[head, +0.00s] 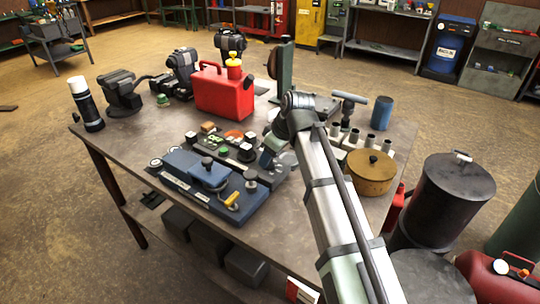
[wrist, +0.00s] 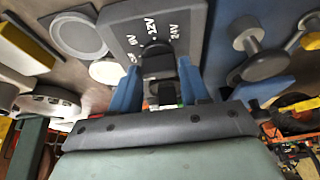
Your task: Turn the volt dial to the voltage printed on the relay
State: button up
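A black dial knob (wrist: 157,62) sits between the blue fingers of my gripper (wrist: 160,80). The fingers stand at both sides of the knob; I cannot tell whether they press on it. In the head view my gripper (head: 272,150) reaches down at the right end of the dark control panel (head: 230,155) and hides the dial. I cannot pick out the relay or its printing in either view.
A blue panel (head: 178,180) with a yellow-handled lever (head: 233,202) lies in front. A red fuel can (head: 224,92) stands behind, and a round brass-coloured tin (head: 371,172) and a blue can (head: 382,112) stand right of my arm.

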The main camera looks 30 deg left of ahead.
jog(key=c, duration=0.6)
jog(key=shift+s+m, duration=0.1)
jog(key=shift+m, duration=0.2)
jog(key=m+t, duration=0.1)
jog(key=m, duration=0.2)
jog(key=shift+s+m+t, duration=0.1)
jog(key=shift+m+t, duration=0.2)
jog(key=m+t+h, duration=0.1)
jog(key=m, duration=0.3)
jog(key=shift+a+m, duration=0.1)
jog(key=shift+m, duration=0.2)
jog(key=m+h, duration=0.1)
jog(key=m, duration=0.1)
jog(key=m+t, duration=0.1)
jog(key=m, duration=0.1)
jog(key=shift+s+a+h, duration=0.1)
jog(key=shift+a+h, duration=0.05)
jog(key=shift+h, duration=0.25)
jog(key=shift+m+t+h, duration=0.4)
jog(key=shift+m+h, duration=0.5)
jog(key=shift+m, duration=1.6)
